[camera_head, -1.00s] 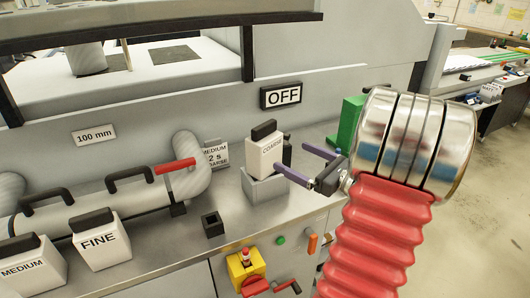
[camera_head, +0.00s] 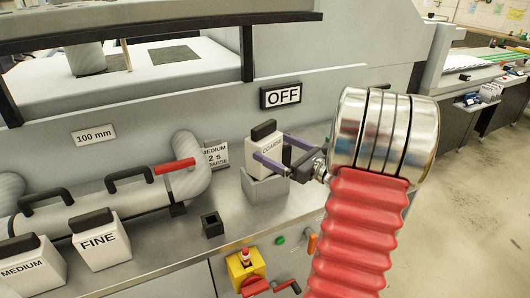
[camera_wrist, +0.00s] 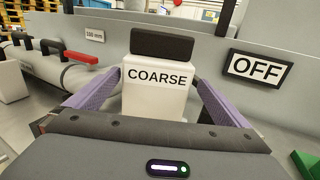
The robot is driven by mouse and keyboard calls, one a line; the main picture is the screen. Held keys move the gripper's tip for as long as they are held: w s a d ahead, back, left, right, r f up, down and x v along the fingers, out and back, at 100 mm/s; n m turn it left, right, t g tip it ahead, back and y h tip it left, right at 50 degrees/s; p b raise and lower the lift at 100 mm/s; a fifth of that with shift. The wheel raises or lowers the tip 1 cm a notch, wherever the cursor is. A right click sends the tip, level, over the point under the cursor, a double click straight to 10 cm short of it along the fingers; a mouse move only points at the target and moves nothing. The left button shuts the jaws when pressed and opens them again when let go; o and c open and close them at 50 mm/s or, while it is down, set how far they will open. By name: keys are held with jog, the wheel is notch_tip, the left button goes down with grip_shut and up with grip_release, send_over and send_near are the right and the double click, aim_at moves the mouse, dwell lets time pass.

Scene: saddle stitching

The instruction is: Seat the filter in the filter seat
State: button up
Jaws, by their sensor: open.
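The white COARSE filter block (camera_head: 264,156) with a black top grip stands upright in a grey box-shaped holder (camera_head: 264,190) on the metal counter. This holder may be the filter seat; no label on it shows. In the wrist view the COARSE block (camera_wrist: 158,90) is centred ahead. My gripper (camera_head: 279,149) is open, with one purple finger on each side of the block; in the wrist view its fingers (camera_wrist: 160,84) flank the block with visible gaps. The FINE block (camera_head: 100,240) and MEDIUM block (camera_head: 32,268) stand at the front left.
A grey pipe (camera_head: 105,205) with black handles and a red lever (camera_head: 175,166) lies on the left. A small black socket (camera_head: 212,225) sits on the counter. A sign (camera_head: 215,156) reads MEDIUM, 2 s, COARSE. The panel (camera_head: 283,95) reads OFF. A yellow switch box (camera_head: 246,268) is below.

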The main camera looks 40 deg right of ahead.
aim_at(263, 124)
jog(key=w, duration=0.2)
jog(key=w+a, duration=0.1)
jog(key=w, duration=0.2)
jog(key=shift+s, duration=0.1)
dwell(0.4)
jog(key=c, duration=1.3)
notch_tip(263, 124, up, 10)
jog(key=shift+c, duration=0.2)
jog(key=shift+a, duration=0.1)
dwell(0.4)
